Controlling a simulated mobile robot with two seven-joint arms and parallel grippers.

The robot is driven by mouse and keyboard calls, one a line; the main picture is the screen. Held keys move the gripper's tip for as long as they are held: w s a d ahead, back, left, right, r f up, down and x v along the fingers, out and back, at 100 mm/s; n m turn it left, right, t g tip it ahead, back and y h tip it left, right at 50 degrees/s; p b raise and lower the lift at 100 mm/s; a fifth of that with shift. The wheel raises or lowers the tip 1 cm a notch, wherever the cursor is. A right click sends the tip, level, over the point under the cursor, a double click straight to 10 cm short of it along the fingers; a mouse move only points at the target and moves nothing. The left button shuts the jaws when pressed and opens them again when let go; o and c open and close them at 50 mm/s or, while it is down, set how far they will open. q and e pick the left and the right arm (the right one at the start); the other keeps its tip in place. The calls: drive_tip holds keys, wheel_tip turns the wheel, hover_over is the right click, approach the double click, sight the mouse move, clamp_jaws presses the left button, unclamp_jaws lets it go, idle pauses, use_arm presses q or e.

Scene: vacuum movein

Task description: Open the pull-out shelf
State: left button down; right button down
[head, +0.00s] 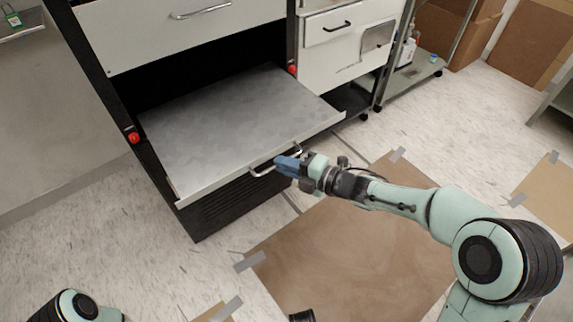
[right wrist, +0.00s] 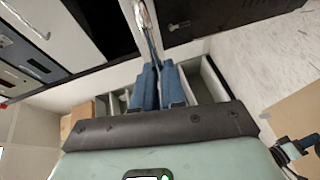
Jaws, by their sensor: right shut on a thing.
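The pull-out shelf (head: 235,120) is a flat grey metal tray in the dark cabinet. It sticks out well past the cabinet front in the head view. Its front lip carries a curved metal handle (head: 262,172). My right gripper (head: 282,162) has blue fingers and is shut on the handle. In the right wrist view the blue fingers (right wrist: 158,72) meet at the metal handle (right wrist: 143,18).
A white drawer front (head: 180,30) with a handle sits above the shelf. Red knobs (head: 133,138) mark both sides of the opening. A wheeled rack (head: 410,75) stands to the right. Brown sheets (head: 350,250) are taped to the floor in front.

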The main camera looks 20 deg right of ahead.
drive_tip(key=shift+w, duration=0.1)
drive_tip(key=c, duration=1.2)
unclamp_jaws()
